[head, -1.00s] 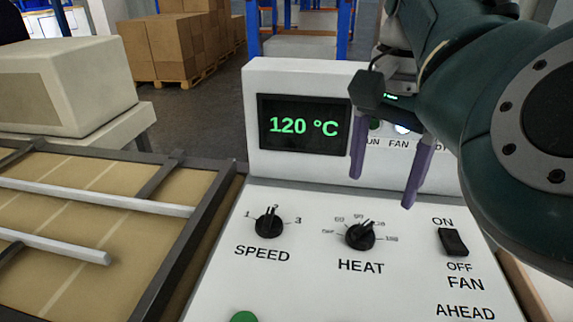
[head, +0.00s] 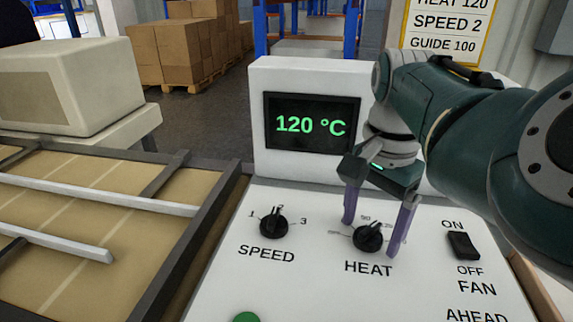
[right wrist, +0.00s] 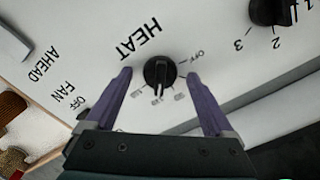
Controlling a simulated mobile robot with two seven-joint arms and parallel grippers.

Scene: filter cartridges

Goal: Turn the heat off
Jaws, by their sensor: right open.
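The black HEAT knob (head: 368,237) sits on the white control panel, and its pointer is turned up and to the right, away from the OFF mark. It also shows in the right wrist view (right wrist: 159,71), where the OFF mark (right wrist: 197,55) is to its right. The display (head: 311,123) reads 120 °C in green. My right gripper (head: 371,240) is open, with one purple finger on each side of the HEAT knob and a gap on both sides in the right wrist view (right wrist: 159,74). My left gripper is not in view.
The SPEED knob (head: 274,224) is left of the HEAT knob, pointing near 2. The black FAN switch (head: 463,246) is to the right. A green button (head: 247,317) is at the bottom edge. A sign (head: 447,24) reading HEAT 120, SPEED 2, GUIDE 100 hangs behind.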

